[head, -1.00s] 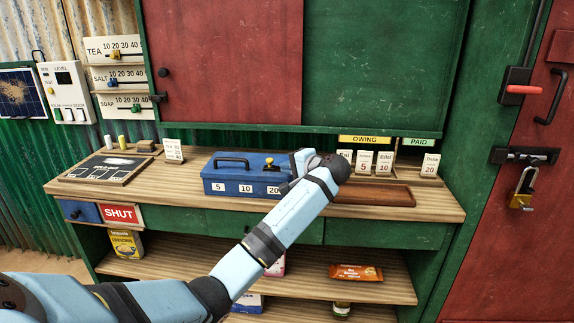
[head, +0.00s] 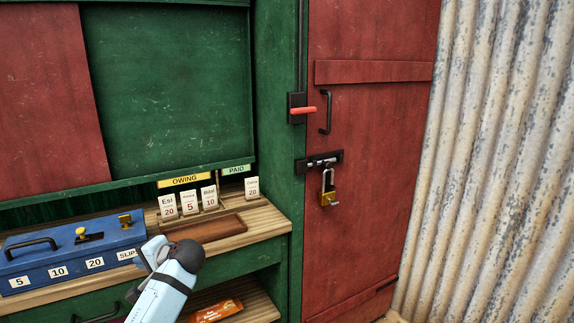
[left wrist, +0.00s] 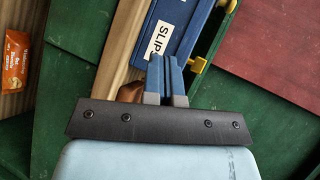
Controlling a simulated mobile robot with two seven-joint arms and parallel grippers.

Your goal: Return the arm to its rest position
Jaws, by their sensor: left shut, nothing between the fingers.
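My left arm comes in at the bottom of the head view, and its gripper (head: 148,252) is at the right end of the blue cash box (head: 60,266). In the left wrist view the two fingers (left wrist: 164,76) are together and empty, close by the box's end marked SLIPS (left wrist: 160,38). I cannot tell whether they touch the box. The box is closed, with a black handle and a yellow knob on top. My right gripper is not in view.
The box stands on the wooden counter (head: 262,226). A brown tray (head: 205,229) and name cards (head: 190,203) under OWING are behind my gripper. An orange packet (head: 215,312) lies on the shelf below. A red door (head: 365,120) with a padlock (head: 328,190) is at the right.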

